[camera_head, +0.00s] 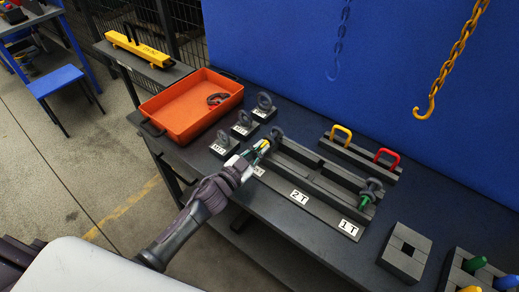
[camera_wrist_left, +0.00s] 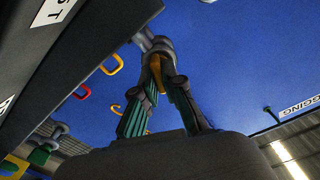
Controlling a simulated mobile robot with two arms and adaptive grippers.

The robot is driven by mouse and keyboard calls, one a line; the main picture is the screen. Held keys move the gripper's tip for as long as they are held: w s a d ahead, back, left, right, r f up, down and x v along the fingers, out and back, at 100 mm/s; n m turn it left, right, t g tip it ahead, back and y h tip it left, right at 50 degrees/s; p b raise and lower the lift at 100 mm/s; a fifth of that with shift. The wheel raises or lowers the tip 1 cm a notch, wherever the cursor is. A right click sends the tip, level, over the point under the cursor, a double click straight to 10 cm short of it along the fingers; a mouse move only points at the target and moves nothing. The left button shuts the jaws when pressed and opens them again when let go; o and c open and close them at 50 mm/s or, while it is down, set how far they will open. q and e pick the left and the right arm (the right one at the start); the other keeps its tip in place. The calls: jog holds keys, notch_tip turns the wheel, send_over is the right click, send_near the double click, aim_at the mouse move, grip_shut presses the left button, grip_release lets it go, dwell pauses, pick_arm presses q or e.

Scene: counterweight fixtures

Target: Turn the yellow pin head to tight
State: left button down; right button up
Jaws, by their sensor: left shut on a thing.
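My left gripper (camera_head: 262,149) reaches in from the lower left to the left end of the dark fixture with the 2T and 1T labels. It is shut on the yellow pin head (camera_head: 265,143), of which only a little shows between the fingers. In the left wrist view the two fingers (camera_wrist_left: 158,62) close around the yellow pin head (camera_wrist_left: 155,68). A grey shackle (camera_head: 277,133) stands just beyond the fingertips and also shows in the left wrist view (camera_wrist_left: 148,40). How far the pin is turned cannot be seen. My right gripper is not in view.
A green-pinned shackle (camera_head: 369,194) sits at the fixture's right end. Behind it is a rack with a yellow handle (camera_head: 342,131) and a red handle (camera_head: 387,156). An orange tray (camera_head: 190,104) and labelled grey shackle blocks stand left. A yellow chain hook (camera_head: 425,106) hangs above.

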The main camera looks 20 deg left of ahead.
pick_arm(q)
jog(key=m, duration=0.3)
jog(key=shift+f+m+b, duration=0.1)
jog(key=shift+m+b, duration=0.2)
jog(key=shift+b, duration=0.1)
jog(key=m+b, duration=0.1)
jog(key=m, duration=0.3)
jog(key=shift+f+m, duration=0.1)
jog(key=shift+m, duration=0.2)
jog(key=m+b, duration=0.1)
jog(key=m, duration=0.3)
jog(key=shift+m, duration=0.3)
jog(key=m+b, duration=0.1)
jog(key=m, duration=0.2)
jog(key=shift+f+m, duration=0.1)
jog(key=shift+m, duration=0.2)
jog(key=m+b, duration=0.1)
jog(key=m, duration=0.2)
jog(key=shift+m, duration=0.3)
jog(key=m, duration=0.3)
jog(key=shift+m+b, duration=0.3)
jog(key=m, duration=0.3)
jog(key=shift+m, duration=0.3)
jog(key=shift+f+m, duration=0.1)
jog(key=shift+m, duration=2.1)
jog(key=shift+a, duration=0.1)
